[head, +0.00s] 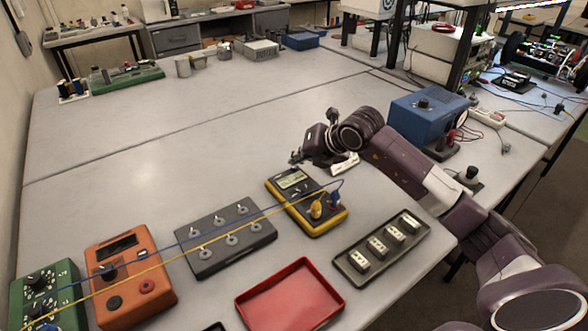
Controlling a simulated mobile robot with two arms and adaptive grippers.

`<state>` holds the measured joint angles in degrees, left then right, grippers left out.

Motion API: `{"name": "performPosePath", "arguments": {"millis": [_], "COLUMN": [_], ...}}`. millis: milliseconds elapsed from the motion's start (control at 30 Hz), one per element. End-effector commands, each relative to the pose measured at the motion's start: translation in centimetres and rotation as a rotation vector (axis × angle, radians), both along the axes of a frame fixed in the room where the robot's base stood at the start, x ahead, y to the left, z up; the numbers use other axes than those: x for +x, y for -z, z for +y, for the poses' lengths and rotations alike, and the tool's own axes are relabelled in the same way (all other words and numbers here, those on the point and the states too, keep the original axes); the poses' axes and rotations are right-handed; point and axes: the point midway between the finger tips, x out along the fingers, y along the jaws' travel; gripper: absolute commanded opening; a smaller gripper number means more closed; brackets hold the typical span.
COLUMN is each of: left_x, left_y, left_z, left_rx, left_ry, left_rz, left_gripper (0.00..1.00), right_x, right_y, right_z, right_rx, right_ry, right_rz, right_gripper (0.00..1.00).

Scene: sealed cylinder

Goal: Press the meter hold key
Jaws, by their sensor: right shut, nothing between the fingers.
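The yellow and dark meter (328,223) lies on the grey bench in the middle of the head view. Its small display (292,179) is at the far end, and a yellow and a blue plug sit at the near end. Its keys are too small to tell apart. My right gripper (297,159) is shut and empty. It is just beyond the far end of the meter and looks apart from it. My left gripper is out of view.
A grey block with several posts (226,240) and an orange box (130,285) stand left of the meter. A red tray (290,296) is nearer, and a dark tray of small blocks (382,246) is to the right. Yellow and blue leads cross leftward.

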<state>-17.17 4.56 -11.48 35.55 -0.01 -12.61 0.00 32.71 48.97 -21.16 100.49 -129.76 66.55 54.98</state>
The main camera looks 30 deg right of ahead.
Motion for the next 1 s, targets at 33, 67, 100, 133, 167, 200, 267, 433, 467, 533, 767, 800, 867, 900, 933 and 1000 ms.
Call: {"name": "performPosePath", "arguments": {"millis": [33,67,100,133,167,200,267,433,467,533,767,800,867,900,933,1000], "left_x": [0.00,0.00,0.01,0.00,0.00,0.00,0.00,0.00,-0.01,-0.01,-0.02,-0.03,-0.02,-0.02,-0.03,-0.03], "left_y": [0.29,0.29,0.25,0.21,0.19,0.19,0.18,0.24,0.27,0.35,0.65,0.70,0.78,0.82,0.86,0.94], "left_z": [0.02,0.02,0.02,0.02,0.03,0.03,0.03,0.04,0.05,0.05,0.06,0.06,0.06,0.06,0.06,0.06], "left_rx": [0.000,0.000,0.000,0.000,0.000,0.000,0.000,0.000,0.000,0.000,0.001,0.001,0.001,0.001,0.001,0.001], "left_ry": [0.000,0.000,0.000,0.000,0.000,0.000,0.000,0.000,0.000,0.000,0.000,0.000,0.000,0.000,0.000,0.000], "left_rz": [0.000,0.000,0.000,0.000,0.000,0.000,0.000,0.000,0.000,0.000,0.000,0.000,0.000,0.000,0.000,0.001], "left_gripper": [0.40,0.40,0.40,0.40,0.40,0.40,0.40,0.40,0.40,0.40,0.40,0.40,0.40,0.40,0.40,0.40], "right_x": [0.00,0.00,0.00,0.01,0.00,0.00,0.00,-0.01,0.00,0.00,0.00,0.00,0.00,-0.01,-0.01,0.00], "right_y": [0.25,0.23,0.19,0.15,0.13,0.13,0.13,0.19,0.22,0.30,0.60,0.65,0.72,0.77,0.81,0.89], "right_z": [-0.01,-0.01,-0.01,-0.01,0.00,-0.01,-0.01,0.00,-0.01,-0.01,-0.01,-0.01,-0.01,-0.01,-0.01,-0.01], "right_rx": [0.000,0.000,0.000,0.000,0.000,0.000,0.000,0.000,0.000,0.000,0.000,0.000,0.000,0.000,0.000,0.000], "right_ry": [0.000,0.000,0.000,0.000,0.000,0.000,0.000,0.000,0.000,0.000,0.000,0.000,0.000,0.000,0.000,0.000], "right_rz": [0.000,0.000,0.000,0.000,0.000,0.000,0.000,0.000,0.000,0.000,0.000,0.000,0.000,0.000,0.000,0.000], "right_gripper": [0.00,0.00,0.00,0.00,0.00,0.00,0.00,0.00,0.00,0.00,0.00,0.00,0.00,0.00,0.00,0.00]}}
